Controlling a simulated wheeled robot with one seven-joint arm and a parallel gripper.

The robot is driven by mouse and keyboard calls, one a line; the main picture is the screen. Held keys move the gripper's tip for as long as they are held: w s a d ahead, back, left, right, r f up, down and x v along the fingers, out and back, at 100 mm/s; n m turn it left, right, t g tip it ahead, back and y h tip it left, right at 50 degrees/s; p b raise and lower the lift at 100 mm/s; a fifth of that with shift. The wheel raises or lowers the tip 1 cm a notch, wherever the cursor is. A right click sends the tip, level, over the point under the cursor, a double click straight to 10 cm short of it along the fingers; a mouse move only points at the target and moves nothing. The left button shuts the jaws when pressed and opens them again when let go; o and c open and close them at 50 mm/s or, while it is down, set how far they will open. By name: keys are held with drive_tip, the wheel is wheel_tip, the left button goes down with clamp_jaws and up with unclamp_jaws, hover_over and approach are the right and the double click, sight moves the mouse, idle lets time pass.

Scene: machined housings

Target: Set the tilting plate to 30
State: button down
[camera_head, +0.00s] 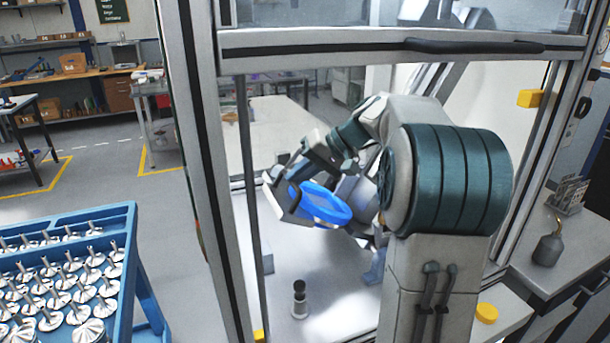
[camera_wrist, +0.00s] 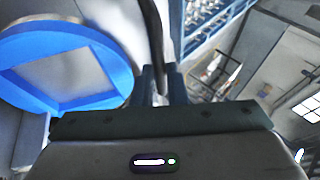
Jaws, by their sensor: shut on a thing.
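The tilting plate appears as a bright blue round ring with a square opening (camera_head: 326,205), standing tilted inside the machine enclosure. It also shows large at the left of the wrist view (camera_wrist: 112,62). I cannot read a scale or angle on it. My gripper (camera_wrist: 163,84) is beside the ring, its fingers close together on a thin dark rod (camera_wrist: 152,35) that runs up the wrist view. The grip itself is partly hidden behind the hand's edge, and my arm covers part of the mechanism in the head view.
The enclosure's frame post (camera_head: 207,170) and upper door bar (camera_head: 400,46) stand close around my arm. A small black-and-white post (camera_head: 300,299) stands on the enclosure floor. A blue crate (camera_head: 128,235) of metal parts is outside at left. A bench (camera_head: 570,270) stands at right.

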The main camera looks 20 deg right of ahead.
drive_tip(key=shift+d+r, duration=0.1)
drive_tip(key=shift+r, duration=0.15)
drive_tip(key=c, duration=1.6)
unclamp_jaws()
drive_tip(key=shift+o, duration=0.7)
drive_tip(key=shift+d, duration=0.15)
drive_tip(key=b+v, duration=0.1)
drive_tip(key=v, duration=1.1)
